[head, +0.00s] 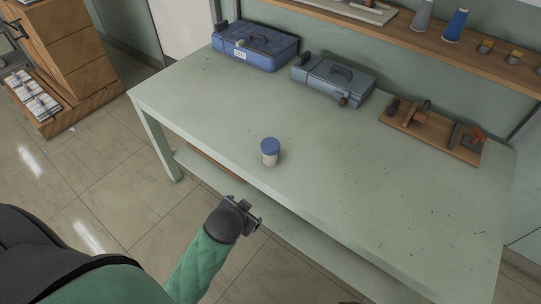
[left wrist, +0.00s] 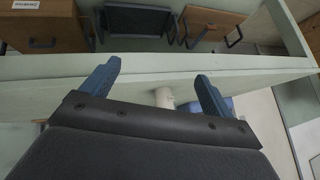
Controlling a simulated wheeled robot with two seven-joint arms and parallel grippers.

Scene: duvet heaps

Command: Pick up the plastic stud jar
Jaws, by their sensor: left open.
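The plastic stud jar (head: 270,152) stands upright on the pale green table (head: 215,120), near its front edge, with a blue lid and a pale body. My left gripper (head: 246,214) is in front of the table edge, below and left of the jar in the head view, and apart from it. In the left wrist view the two blue fingers of my left gripper (left wrist: 157,72) are spread with nothing between them. A pale rounded piece that looks like the jar (left wrist: 165,97) shows past the gripper body, partly hidden. My right gripper is out of view.
A blue box (head: 255,46) and a grey box (head: 332,79) stand along the back. A wooden board with tools (head: 432,130) lies at the right. A shelf (head: 400,32) with spools runs above. The tabletop around the jar is clear.

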